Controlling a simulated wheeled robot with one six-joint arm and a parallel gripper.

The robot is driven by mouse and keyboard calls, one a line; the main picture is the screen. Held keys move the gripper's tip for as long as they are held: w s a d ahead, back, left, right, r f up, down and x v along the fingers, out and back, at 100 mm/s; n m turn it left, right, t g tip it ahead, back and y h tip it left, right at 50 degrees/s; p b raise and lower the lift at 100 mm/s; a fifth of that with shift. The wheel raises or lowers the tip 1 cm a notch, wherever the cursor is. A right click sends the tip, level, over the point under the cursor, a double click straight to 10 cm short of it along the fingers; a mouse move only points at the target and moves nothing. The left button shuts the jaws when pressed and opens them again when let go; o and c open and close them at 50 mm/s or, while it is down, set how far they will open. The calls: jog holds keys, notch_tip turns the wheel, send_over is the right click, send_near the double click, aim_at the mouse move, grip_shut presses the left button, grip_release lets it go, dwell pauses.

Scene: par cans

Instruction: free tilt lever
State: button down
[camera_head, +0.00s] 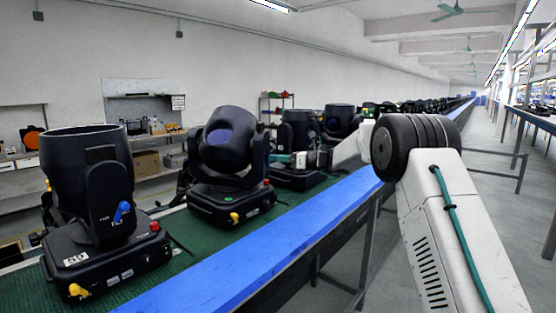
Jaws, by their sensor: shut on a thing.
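Several black moving-head par cans stand in a row on a green conveyor. The second par can (232,160) has its head tilted, with its lens side turned partly toward me. My gripper (277,158) reaches in from the right, its tip at the right yoke arm of this can. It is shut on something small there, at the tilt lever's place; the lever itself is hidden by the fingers. The nearest par can (88,200) stands at left with its head upright and a blue tilt lever (122,211) on its yoke.
The green conveyor (185,232) has a blue edge rail (260,252) on my side. A third par can (298,135) stands close behind my gripper, with more beyond. Shelves line the left wall. The grey aisle floor at right is open.

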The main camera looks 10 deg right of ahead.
jog(key=n, duration=0.3)
jog(key=s+n, duration=0.1)
jog(key=n, duration=0.1)
jog(key=shift+s+a, duration=0.1)
jog(key=shift+a, duration=0.2)
jog(key=n, duration=0.3)
jog(key=shift+s+a+n, duration=0.15)
jog(key=shift+s+n, duration=0.2)
jog(key=shift+n, duration=0.05)
jog(key=shift+s+a+n, duration=0.15)
jog(key=shift+s+n, duration=0.1)
jog(key=shift+n, duration=1.05)
jog(key=shift+f, duration=0.1)
jog(key=c, duration=1.4)
grip_release()
jog(key=shift+s, duration=0.1)
jog(key=v, duration=0.7)
jog(key=shift+s+d, duration=0.15)
jog(key=shift+d, duration=0.2)
